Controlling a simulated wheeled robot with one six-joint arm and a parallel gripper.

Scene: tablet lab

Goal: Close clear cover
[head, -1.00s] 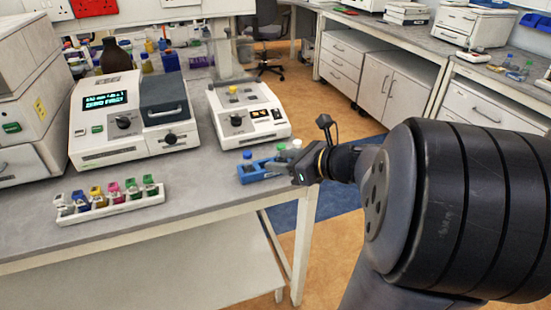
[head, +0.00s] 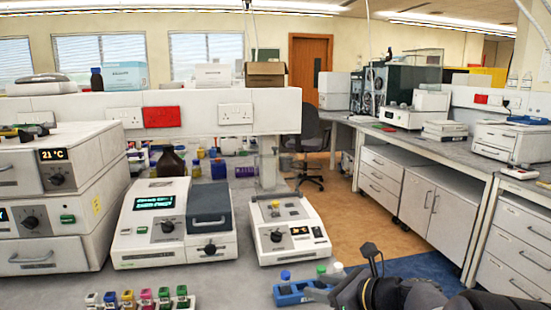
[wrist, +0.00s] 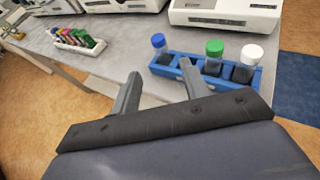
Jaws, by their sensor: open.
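I cannot make out a clear cover for certain. The middle bench instrument (head: 152,228) has a green display, a knob and a dark grey lid (head: 207,210) with a handle, which looks lowered. The smaller instrument (head: 290,232) to its right has a small yellow part on top; whether a clear cover sits there is too small to tell. My gripper (wrist: 160,69) is open and empty in the wrist view, its two fingers apart. It is near the blue rack (wrist: 185,72), in front of the smaller instrument. In the head view, its fingers are partly seen at the bottom.
The blue rack (head: 289,300) holds blue-, green- and white-capped bottles at the bench edge. A white rack of coloured items (wrist: 77,42) stands to the left. Stacked white units (head: 55,220) fill the bench's left end. Floor (head: 350,237) is open beyond the right edge.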

